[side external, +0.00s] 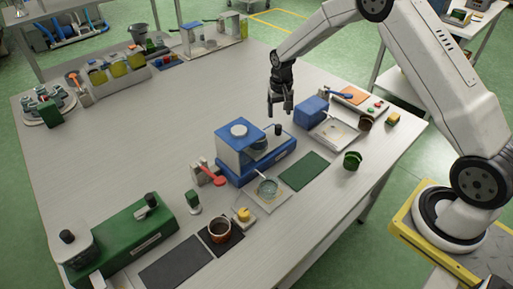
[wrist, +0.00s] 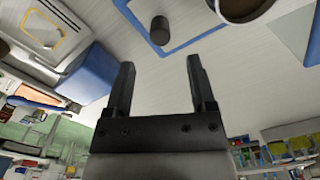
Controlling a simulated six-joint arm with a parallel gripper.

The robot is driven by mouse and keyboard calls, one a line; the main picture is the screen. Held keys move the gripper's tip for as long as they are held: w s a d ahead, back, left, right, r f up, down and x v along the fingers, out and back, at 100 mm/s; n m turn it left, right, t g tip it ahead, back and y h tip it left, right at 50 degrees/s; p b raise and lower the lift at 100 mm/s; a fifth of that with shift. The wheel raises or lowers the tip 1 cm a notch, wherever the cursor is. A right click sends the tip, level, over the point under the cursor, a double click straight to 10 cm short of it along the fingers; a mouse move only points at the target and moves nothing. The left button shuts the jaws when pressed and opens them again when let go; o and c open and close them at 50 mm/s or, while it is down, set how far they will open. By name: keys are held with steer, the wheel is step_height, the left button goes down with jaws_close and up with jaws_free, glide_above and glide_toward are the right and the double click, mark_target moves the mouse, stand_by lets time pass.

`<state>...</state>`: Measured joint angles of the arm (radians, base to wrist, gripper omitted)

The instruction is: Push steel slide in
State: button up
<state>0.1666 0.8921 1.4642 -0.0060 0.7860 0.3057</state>
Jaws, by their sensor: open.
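I cannot pick out the steel slide with certainty. A blue machine (side external: 238,158) with a white round top stands mid-table. A dark knob (side external: 278,129) rises at the far right end of its base; it also shows as a dark cylinder in the wrist view (wrist: 159,30). To its right, a blue box (side external: 309,112) stands behind a pale flat tray (side external: 347,136), which also shows at upper left in the wrist view (wrist: 28,32). My gripper (side external: 281,112) is open and empty, pointing down beyond the knob, left of the blue box. Its fingers (wrist: 160,70) are apart with bare table between them.
A green cup (side external: 352,160) stands near the right edge. A green machine (side external: 125,240) stands at front left. The table's middle left is clear.

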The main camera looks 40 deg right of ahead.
mark_target(279, 126)
steer(key=shift+f, duration=3.45)
jaws_close()
